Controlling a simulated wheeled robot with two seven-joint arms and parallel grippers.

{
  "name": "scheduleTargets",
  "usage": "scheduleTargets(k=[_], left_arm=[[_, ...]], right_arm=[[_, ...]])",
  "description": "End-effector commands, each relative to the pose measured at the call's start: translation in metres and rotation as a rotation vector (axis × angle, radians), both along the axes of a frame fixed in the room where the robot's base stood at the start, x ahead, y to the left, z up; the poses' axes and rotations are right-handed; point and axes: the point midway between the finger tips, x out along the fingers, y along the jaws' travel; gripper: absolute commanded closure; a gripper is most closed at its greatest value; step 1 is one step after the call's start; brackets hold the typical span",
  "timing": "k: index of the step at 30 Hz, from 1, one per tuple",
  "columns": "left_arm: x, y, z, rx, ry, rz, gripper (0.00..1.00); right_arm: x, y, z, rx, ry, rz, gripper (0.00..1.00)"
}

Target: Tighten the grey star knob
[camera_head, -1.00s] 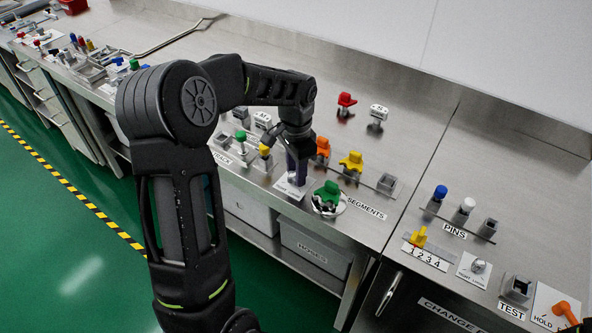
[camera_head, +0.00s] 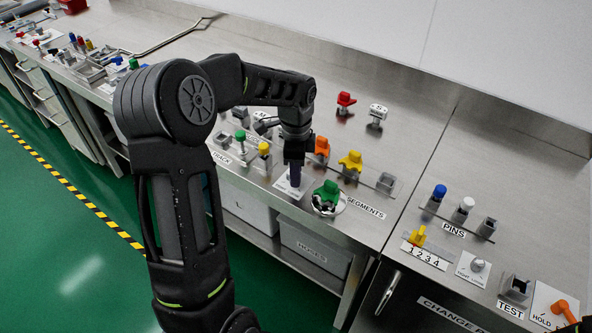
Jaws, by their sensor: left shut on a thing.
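My left gripper (camera_head: 295,178) points down over a white label plate (camera_head: 282,189) near the front edge of the steel bench. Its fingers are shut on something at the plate. The grey star knob is hidden by the fingers, so I cannot see its points or how it is turned. The plate's lettering is mostly covered. My right gripper is not in view.
A green knob part (camera_head: 327,193) on a round base stands just right of the gripper. Orange (camera_head: 321,148) and yellow (camera_head: 350,161) parts stand behind. Green (camera_head: 240,141) and yellow (camera_head: 264,150) pegs stand left. A similar plate with a grey knob (camera_head: 477,266) is on the right bench.

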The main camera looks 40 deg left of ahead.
Motion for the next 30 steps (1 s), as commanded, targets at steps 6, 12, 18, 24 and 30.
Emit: scheduleTargets(k=[6, 12, 18, 24, 30], left_arm=[[0.001, 0.0, 0.001, 0.002, -0.003, -0.004, 1.0], [0.001, 0.0, 0.001, 0.002, -0.003, -0.003, 0.57], [0.0, 0.0, 0.0, 0.001, -0.001, -0.002, 0.45], [0.0, 0.0, 0.001, 0.001, -0.001, -0.001, 0.45], [0.001, 0.0, 0.015, 0.001, -0.004, -0.001, 0.45]], right_arm=[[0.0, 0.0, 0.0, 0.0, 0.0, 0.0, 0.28], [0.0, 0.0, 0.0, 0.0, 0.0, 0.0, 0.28], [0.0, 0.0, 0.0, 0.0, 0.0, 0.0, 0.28], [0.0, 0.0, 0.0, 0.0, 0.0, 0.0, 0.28], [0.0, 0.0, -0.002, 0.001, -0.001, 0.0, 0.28]])
